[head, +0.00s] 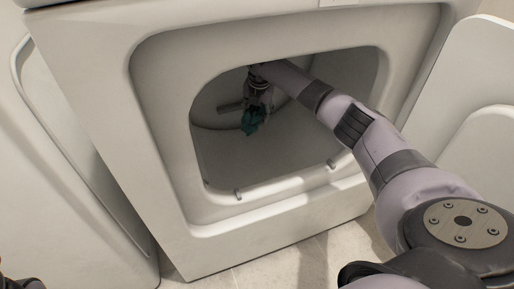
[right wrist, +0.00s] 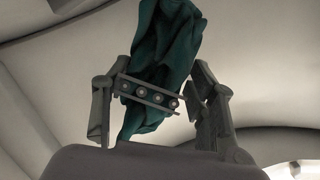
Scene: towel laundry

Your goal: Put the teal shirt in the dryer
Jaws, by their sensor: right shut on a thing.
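The teal shirt (head: 250,125) hangs as a small bunched piece inside the dryer drum. The dryer (head: 100,95) is white with a wide front opening. My right arm reaches in through the opening, and my right gripper (head: 256,103) is inside the drum, shut on the shirt. In the right wrist view the shirt (right wrist: 163,50) is crumpled between the fingers (right wrist: 160,93) and extends past them. Drum wall shows around it; whether the cloth touches the drum is unclear. My left gripper is not in view; only a dark scrap shows at the lower left corner.
The dryer door (head: 478,70) stands open at the right, beside my arm. Another white appliance (head: 60,200) stands close at the left. The opening's lower lip (head: 280,187) lies below my forearm. The left part of the opening is free. Tiled floor (head: 290,265) shows in front.

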